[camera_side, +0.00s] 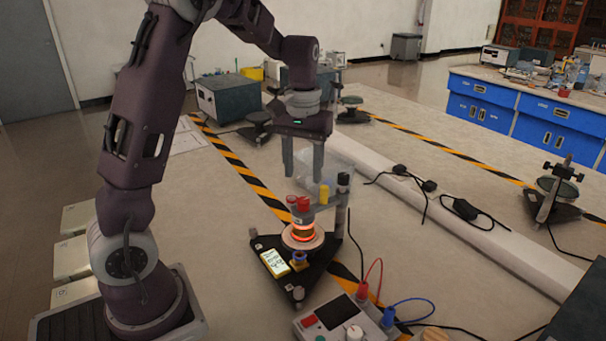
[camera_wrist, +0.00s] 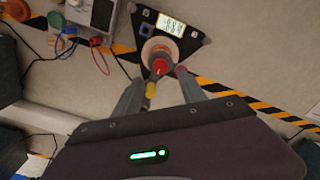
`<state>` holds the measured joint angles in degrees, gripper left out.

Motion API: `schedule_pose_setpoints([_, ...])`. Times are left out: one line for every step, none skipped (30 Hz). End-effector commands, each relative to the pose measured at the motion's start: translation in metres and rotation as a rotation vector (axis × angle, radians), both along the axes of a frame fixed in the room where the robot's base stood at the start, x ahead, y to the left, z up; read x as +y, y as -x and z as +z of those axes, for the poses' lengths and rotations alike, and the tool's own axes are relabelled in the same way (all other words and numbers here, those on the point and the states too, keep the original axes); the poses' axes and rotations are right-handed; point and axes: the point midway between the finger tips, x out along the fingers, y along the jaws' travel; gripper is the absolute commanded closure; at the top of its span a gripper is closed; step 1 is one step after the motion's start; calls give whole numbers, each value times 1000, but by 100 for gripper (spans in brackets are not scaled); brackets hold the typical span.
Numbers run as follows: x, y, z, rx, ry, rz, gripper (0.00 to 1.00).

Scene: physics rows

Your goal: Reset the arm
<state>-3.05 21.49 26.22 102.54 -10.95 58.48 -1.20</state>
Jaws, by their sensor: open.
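My gripper (camera_side: 304,160) hangs from my arm with its fingers pointing down, above a black triangular apparatus (camera_side: 262,246). The fingers are apart with nothing between them in the side view. The apparatus carries a round coil glowing orange (camera_side: 302,232), a small lit display (camera_side: 274,262), and red and yellow caps on top. In the wrist view, my gripper (camera_wrist: 163,85) shows two grey fingers spread apart, with the red-topped coil (camera_wrist: 160,58) just beyond their tips. The yellow cap (camera_wrist: 150,90) appears beside the left finger; I cannot tell if they touch.
A power supply box (camera_side: 345,320) with red and blue leads stands at the front. A long pale raised strip (camera_side: 480,235) with black cables crosses the table. Other triangular stands (camera_side: 555,190) sit at the right and back. A grey-green box (camera_side: 228,98) stands behind.

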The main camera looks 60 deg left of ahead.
Motion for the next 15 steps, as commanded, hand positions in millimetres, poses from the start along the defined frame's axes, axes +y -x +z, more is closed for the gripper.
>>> schedule_pose_setpoints([0,0,0,0,0,0,51])
schedule_pose_setpoints([0,0,0,-1,1,0,51])
schedule_pose_setpoints([-2,1,2,-7,3,-5,51])
schedule_pose_setpoints([-6,4,7,-17,7,-13,51])
schedule_pose_setpoints([-12,8,13,-32,13,-27,51])
schedule_pose_setpoints([-24,17,26,-63,22,-56,51])
schedule_pose_setpoints([-35,26,37,-94,30,-86,51])
schedule_pose_setpoints([-48,38,49,-127,36,-122,51])
schedule_pose_setpoints([-67,58,64,-172,40,-179,51])
schedule_pose_setpoints([-80,74,73,-209,38,-224,51])
schedule_pose_setpoints([-92,90,80,-242,31,-270,51])
schedule_pose_setpoints([-106,112,87,-287,17,-329,51])
schedule_pose_setpoints([-115,128,90,-316,2,-371,51])
schedule_pose_setpoints([-122,142,91,-344,-16,-410,51])
schedule_pose_setpoints([-130,160,91,-378,-41,-456,51])
